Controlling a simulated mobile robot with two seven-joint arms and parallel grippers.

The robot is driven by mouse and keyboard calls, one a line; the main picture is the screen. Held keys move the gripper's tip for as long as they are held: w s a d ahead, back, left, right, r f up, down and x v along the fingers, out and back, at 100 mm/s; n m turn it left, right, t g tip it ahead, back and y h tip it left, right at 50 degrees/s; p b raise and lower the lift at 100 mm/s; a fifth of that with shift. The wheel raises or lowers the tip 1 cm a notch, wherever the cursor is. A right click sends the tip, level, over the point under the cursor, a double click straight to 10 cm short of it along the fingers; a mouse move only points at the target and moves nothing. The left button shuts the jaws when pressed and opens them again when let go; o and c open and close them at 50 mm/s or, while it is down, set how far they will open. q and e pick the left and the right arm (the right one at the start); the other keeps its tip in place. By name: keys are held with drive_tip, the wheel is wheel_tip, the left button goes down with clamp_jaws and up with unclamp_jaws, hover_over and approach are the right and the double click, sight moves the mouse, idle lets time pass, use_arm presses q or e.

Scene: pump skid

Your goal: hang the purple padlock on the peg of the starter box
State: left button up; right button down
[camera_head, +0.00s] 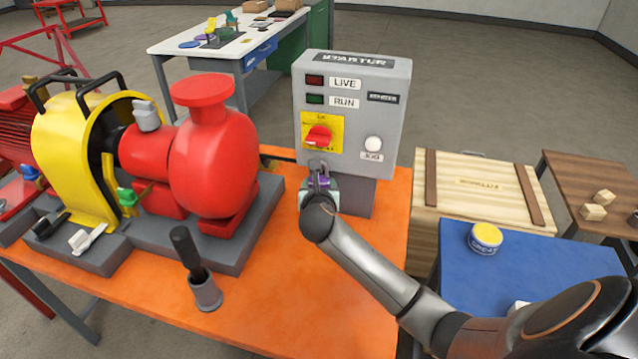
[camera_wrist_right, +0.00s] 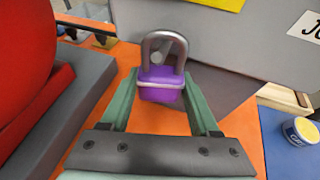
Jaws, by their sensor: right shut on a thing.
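The purple padlock (camera_wrist_right: 161,83) is upright between the fingers of my right gripper (camera_wrist_right: 160,95), with its grey shackle up. The right gripper (camera_head: 320,187) is shut on the padlock's body, close to the front of the grey starter box (camera_head: 385,115), below the red switch (camera_head: 319,136). In the wrist view a small grey round end, apparently the peg (camera_wrist_right: 157,57), shows inside the shackle's loop. I cannot tell whether the shackle is around it or in front of it. In the head view, the gripper mostly hides the padlock. My left gripper is out of view.
A red pump (camera_head: 212,150) on a grey base stands left of the box on the orange table (camera_head: 270,312). A grey cup with a black handle (camera_head: 205,290) stands in front. A wooden crate (camera_head: 475,190) and a blue surface with a yellow tin (camera_head: 485,238) are at right.

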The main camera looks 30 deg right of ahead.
drive_tip(key=shift+c, duration=0.2)
unclamp_jaws()
drive_tip(key=shift+s+a, duration=0.1)
drive_tip(key=v, duration=1.2)
drive_tip(key=shift+s+p, duration=0.15)
drive_tip(key=shift+p, duration=0.25)
